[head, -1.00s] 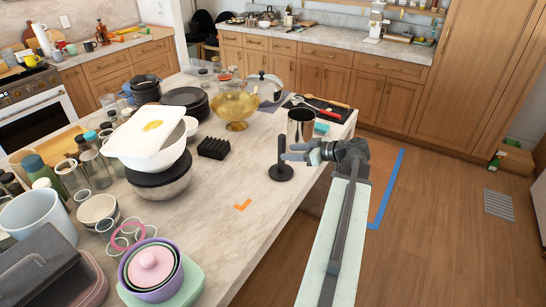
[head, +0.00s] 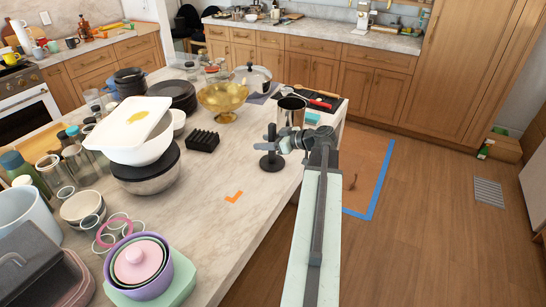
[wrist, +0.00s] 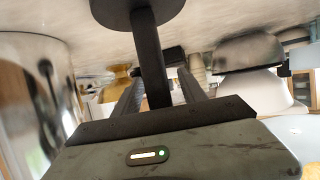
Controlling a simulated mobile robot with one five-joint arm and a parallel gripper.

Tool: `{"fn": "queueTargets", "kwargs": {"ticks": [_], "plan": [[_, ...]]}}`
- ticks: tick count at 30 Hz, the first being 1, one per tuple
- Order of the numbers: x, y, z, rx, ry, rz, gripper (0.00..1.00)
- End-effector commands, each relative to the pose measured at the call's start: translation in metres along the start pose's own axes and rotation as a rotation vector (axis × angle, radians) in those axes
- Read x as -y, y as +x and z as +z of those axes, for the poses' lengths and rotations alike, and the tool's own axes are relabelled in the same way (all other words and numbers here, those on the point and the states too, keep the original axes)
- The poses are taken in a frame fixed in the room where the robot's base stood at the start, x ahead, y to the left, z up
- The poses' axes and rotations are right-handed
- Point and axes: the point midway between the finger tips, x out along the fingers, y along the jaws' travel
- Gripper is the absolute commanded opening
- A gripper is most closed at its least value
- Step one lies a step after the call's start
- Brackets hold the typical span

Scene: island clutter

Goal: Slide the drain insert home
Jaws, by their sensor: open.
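A black post on a round black disc base (head: 272,162) stands upright on the marble counter, near its right edge. It may be the drain insert, but I cannot tell for sure. My gripper (head: 268,142) is open at the post, its fingers around the upper part in the head view. In the wrist view, which looks upside down, the post (wrist: 150,65) runs between the two fingers (wrist: 161,98), with its disc base at the top. I cannot tell if either finger touches it. No drain opening is identifiable.
A metal cylinder (head: 292,106) stands close behind the post and shows large in the wrist view (wrist: 35,90). A black ribbed block (head: 202,140), white basin (head: 130,135) and gold bowl (head: 222,97) stand left. Bare counter with an orange check mark (head: 233,197) lies in front.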

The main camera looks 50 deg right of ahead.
Motion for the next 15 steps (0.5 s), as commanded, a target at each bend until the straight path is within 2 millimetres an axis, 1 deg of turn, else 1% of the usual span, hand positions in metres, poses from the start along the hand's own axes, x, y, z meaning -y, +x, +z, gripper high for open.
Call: {"fn": "queueTargets", "kwargs": {"ticks": [4,5,6,8,9,10,15], "plan": [[-0.0002,-0.0006,-0.0007,0.0,0.001,0.001,0.49],[-0.0002,-0.0007,-0.0007,0.0,0.001,0.001,0.46],[-0.0002,-0.0009,-0.0006,0.0,0.001,0.001,0.35],[-0.0003,-0.001,-0.0006,0.0,0.001,0.001,0.18],[-0.0003,-0.0011,-0.0006,0.0,0.001,0.001,0.07],[-0.0004,-0.0011,-0.0005,0.0,0.001,0.001,0.0],[-0.0006,-0.0014,-0.0004,0.0,0.001,0.002,0.0]]}}
